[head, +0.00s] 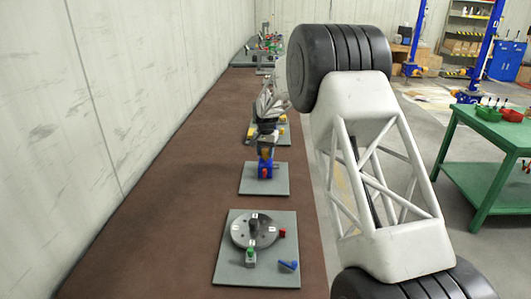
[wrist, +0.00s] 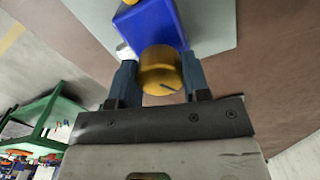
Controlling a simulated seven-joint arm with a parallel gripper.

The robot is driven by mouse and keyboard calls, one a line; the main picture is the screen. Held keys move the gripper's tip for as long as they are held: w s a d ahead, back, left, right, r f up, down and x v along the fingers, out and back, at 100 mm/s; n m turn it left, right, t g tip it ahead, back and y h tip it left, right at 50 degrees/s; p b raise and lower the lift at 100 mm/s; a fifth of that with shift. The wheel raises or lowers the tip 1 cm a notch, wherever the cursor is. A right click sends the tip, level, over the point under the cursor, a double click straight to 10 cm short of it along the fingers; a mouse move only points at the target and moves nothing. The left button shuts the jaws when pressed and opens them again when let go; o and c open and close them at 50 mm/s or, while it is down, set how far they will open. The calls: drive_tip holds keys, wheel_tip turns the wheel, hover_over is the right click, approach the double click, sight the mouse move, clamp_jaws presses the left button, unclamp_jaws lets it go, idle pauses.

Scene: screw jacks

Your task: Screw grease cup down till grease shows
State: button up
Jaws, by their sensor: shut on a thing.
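The brass grease cup (wrist: 160,76) sits between the two fingers of my gripper (wrist: 158,68) in the wrist view, with a finger against each side. A dark mark shows on its rim. It adjoins a blue block (wrist: 157,28). A small pale part (wrist: 124,50) shows by the left finger; I cannot tell whether it is grease. In the head view the blue block (head: 265,170) stands on a grey plate (head: 248,188), with my gripper over it and the cup mostly hidden.
A nearer grey plate (head: 230,272) carries a round grey dial (head: 240,230), a green-topped part, a red block and a blue piece. Other fixtures stand farther along the brown bench (head: 170,180). A wall runs along the left; a green table (head: 485,165) is at right.

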sight(266, 150)
drive_tip(key=shift+w+r, duration=0.1)
drive_tip(key=shift+r, duration=0.15)
drive_tip(key=o, duration=0.9)
drive_tip(key=shift+f, duration=0.15)
drive_tip(key=shift+r, duration=3.85)
drive_tip(key=shift+r, duration=0.1)
